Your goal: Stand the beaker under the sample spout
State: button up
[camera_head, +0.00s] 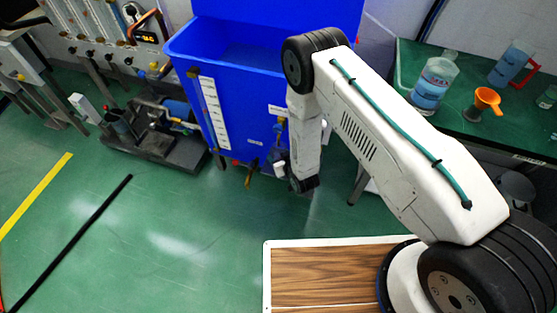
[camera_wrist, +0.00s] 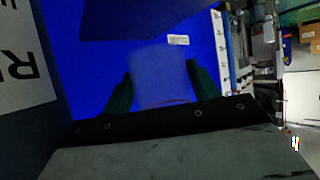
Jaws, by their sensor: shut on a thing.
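In the wrist view, my gripper (camera_wrist: 160,72) has its two dark green fingers on either side of a pale, see-through beaker (camera_wrist: 160,88) and is shut on it. The beaker's far end is hard to make out against the blue tank (camera_wrist: 90,60). In the head view, my arm reaches down in front of the blue tank (camera_head: 235,115). The fingers and beaker are too small and partly hidden there to place exactly. Small brass-coloured fittings (camera_head: 252,173) show low on the tank's front; I cannot tell which is the sample spout.
A green bench (camera_head: 455,125) at the right carries a large beaker (camera_head: 433,85), a jug (camera_head: 511,63) and an orange funnel (camera_head: 486,101). A pump on a dark base (camera_head: 155,150) stands left of the tank.

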jog(key=shift+w+a+f, duration=0.15)
jog(key=shift+f, duration=0.75)
jog(key=shift+w+a+f, duration=0.1)
jog(key=shift+w+f, duration=0.05)
jog(key=shift+f, duration=0.7)
jog(key=shift+f, duration=0.15)
jog(key=o, duration=1.1)
jog(key=v, duration=1.2)
